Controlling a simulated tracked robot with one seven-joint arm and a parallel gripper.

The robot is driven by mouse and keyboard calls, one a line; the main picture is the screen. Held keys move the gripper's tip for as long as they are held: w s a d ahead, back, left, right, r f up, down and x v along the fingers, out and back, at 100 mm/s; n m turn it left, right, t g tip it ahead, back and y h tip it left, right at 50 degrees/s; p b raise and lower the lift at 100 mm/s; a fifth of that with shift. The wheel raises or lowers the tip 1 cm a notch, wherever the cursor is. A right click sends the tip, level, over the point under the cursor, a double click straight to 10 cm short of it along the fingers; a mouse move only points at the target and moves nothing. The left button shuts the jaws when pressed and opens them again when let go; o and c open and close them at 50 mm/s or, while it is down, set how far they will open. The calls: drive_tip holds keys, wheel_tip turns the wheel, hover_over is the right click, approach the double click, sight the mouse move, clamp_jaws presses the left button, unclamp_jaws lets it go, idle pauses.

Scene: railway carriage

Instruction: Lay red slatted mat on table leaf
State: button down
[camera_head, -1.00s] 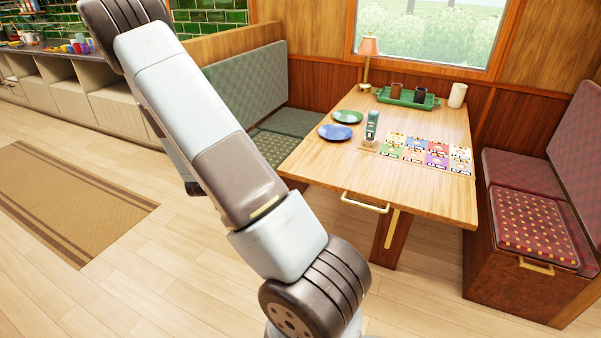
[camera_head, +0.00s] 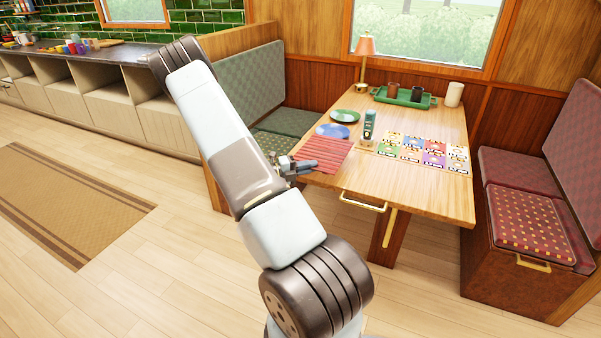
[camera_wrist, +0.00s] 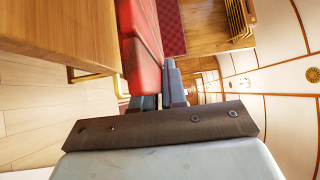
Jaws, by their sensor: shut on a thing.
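The red slatted mat (camera_head: 325,155) is held flat at the near left corner of the wooden table leaf (camera_head: 420,195). Its left part reaches past the table's left edge. My gripper (camera_head: 306,165) is shut on the mat's near left part. In the wrist view the mat (camera_wrist: 143,62) shows between the fingers (camera_wrist: 160,85), beside the table (camera_wrist: 60,35). I cannot tell whether the mat touches the table top.
A blue plate (camera_head: 332,131) and a green box (camera_head: 369,127) stand just behind the mat. A green plate (camera_head: 345,116), several coloured cards (camera_head: 434,158), a green tray (camera_head: 405,99) and a lamp (camera_head: 365,45) are farther back. The table's front right is clear.

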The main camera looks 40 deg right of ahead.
drive_tip(key=shift+a, duration=0.1)
drive_tip(key=shift+w+a, duration=0.1)
drive_tip(key=shift+a, duration=0.05)
drive_tip(key=shift+w+f, duration=0.1)
drive_tip(key=shift+f, duration=3.15)
drive_tip(key=shift+f, duration=0.35)
drive_tip(key=c, duration=1.1)
unclamp_jaws()
drive_tip(key=c, duration=0.4)
